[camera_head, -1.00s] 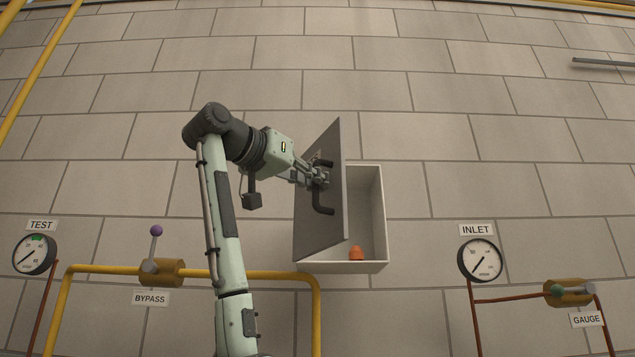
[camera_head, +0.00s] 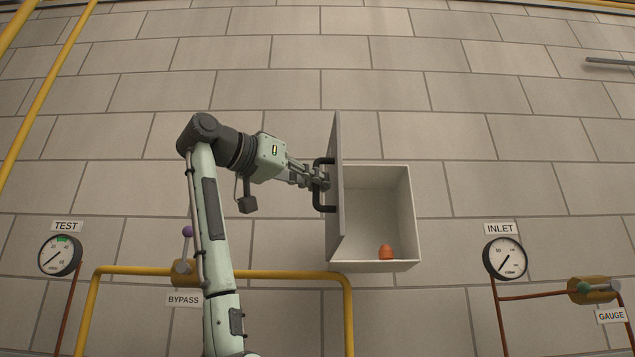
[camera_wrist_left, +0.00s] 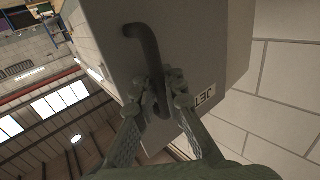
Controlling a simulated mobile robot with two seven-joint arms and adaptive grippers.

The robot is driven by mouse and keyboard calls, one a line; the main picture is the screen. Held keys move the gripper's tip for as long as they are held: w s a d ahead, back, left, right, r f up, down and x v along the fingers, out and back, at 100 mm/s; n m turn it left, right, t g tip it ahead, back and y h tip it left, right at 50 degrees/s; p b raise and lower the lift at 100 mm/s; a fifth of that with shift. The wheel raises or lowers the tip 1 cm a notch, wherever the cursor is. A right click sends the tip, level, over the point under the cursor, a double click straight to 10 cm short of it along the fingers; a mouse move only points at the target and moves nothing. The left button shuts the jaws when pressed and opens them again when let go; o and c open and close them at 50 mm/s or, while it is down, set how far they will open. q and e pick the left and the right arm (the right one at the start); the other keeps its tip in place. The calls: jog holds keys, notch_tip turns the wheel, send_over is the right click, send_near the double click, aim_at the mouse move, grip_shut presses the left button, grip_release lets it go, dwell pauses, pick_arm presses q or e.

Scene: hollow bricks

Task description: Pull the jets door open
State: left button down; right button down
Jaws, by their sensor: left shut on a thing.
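The jets door (camera_head: 338,225) is a grey panel hinged on the left side of a white wall box (camera_head: 410,215). It stands wide open, seen nearly edge-on in the head view. Its dark bar handle (camera_head: 326,208) faces left. My left gripper (camera_head: 322,180) is shut on the handle. In the left wrist view the fingers (camera_wrist_left: 162,95) close around the handle (camera_wrist_left: 146,45), and part of a label reading "JET" (camera_wrist_left: 204,97) shows on the door (camera_wrist_left: 205,45). My right gripper is not in view.
An orange object (camera_head: 386,252) sits on the box floor. Below left are the TEST gauge (camera_head: 60,256), the BYPASS valve (camera_head: 186,270) and a yellow pipe (camera_head: 280,275). The INLET gauge (camera_head: 505,258) and GAUGE valve (camera_head: 592,290) are at lower right.

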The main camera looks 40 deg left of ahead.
pick_arm(q)
jog(key=shift+d+f, duration=0.1)
jog(key=shift+d, duration=0.05)
jog(key=c, duration=2)
grip_release()
jog(key=shift+c, duration=0.2)
jog(key=shift+o, duration=0.9)
jog(key=shift+s, duration=0.15)
jog(key=shift+s, duration=0.1)
jog(key=v, duration=1.1)
jog(key=shift+s, duration=0.35)
